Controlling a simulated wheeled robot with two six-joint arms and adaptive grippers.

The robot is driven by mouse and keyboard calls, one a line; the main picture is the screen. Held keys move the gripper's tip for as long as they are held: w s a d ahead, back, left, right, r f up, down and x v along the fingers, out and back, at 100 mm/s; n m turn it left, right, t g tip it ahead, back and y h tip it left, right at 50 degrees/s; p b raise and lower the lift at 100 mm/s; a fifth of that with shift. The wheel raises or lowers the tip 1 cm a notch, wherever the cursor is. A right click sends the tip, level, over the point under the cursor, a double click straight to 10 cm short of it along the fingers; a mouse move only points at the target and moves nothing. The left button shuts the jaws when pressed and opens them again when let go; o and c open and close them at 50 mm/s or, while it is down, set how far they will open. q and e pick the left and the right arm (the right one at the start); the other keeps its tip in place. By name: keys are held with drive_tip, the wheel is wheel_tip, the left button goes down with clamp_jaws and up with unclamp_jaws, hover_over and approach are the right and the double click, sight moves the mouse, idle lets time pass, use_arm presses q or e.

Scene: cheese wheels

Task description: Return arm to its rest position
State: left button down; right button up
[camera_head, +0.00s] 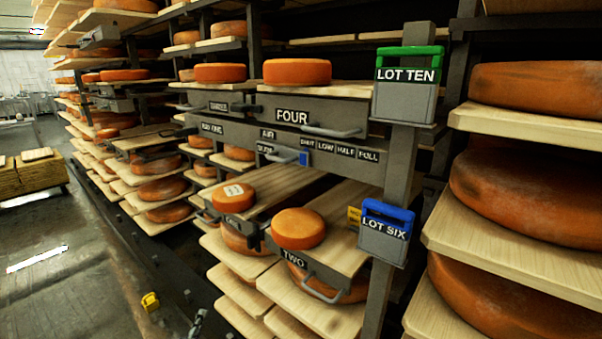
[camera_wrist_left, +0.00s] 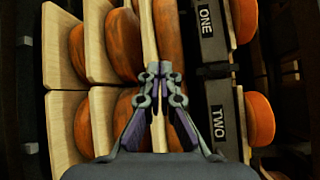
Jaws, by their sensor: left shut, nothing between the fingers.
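My left gripper (camera_head: 197,322) shows only as small grey fingertips at the bottom edge of the head view, low and in front of the racks. In the left wrist view the left gripper (camera_wrist_left: 159,70) is shut, its fingertips together with nothing between them. Behind it are shelf boards and orange cheese wheels, with the front labelled ONE (camera_wrist_left: 206,20) and the front labelled TWO (camera_wrist_left: 219,122) to its right. The left arm is mostly out of the head view. My right gripper is in neither view.
The pulled-out TWO drawer (camera_head: 338,252) bears a cheese wheel (camera_head: 298,228); a labelled wheel (camera_head: 233,197) sits on the board left of it. A green LOT TEN box (camera_head: 406,92) and blue LOT SIX box (camera_head: 384,235) hang on the post. Open floor (camera_head: 60,280) lies left.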

use_arm(q)
drive_tip(key=s+f+n+g+y, duration=0.2)
drive_tip(key=s+f+n+g, duration=1.2)
drive_tip(key=s+f, duration=0.85)
drive_tip(key=s+d+f+n+g+h, duration=0.2)
drive_tip(key=s+d+f+n+h, duration=0.25)
drive_tip(key=s, duration=0.45)
drive_tip(key=s+a+r+y+p, duration=0.1)
drive_tip(key=s+a+r+p, duration=0.1)
drive_tip(key=s+p, duration=0.6)
drive_tip(key=s+a+r+y+p, duration=0.1)
drive_tip(key=s+a+r+p, duration=0.1)
drive_tip(key=s+p, duration=0.6)
drive_tip(key=n+p, duration=0.1)
drive_tip(key=p, duration=0.6)
drive_tip(key=shift+s+r+p, duration=0.15)
drive_tip(key=shift+r+p, duration=0.15)
drive_tip(key=shift+r, duration=0.1)
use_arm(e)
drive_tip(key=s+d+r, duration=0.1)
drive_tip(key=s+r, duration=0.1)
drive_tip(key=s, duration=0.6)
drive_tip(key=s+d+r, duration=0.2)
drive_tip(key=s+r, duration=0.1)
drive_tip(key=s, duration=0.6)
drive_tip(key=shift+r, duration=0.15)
use_arm(q)
drive_tip(key=shift+y, duration=0.25)
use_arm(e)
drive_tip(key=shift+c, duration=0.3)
